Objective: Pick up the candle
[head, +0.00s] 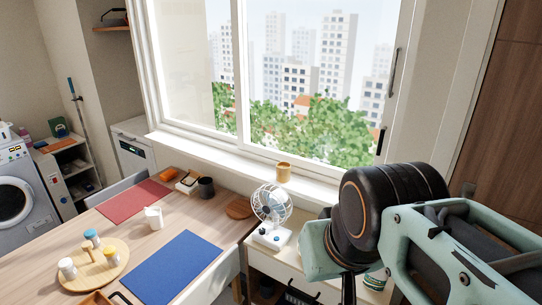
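A small tan, cup-shaped thing (283,172) stands upright on the windowsill, just behind the white fan. It may be the candle, but it is too small to be sure. A striped round thing (376,280) at the lower right, partly hidden by my arm, could also be a candle. My arm's teal and black links fill the lower right of the view. I cannot make out gripper fingers there, and nothing is seen held.
A white fan (271,205) stands on a low cabinet (262,258) below the sill. The wooden table (135,250) holds a blue mat (186,267), a red mat (134,200), a white cup (154,217), a dark cup (206,187) and a round board (94,284) with shakers.

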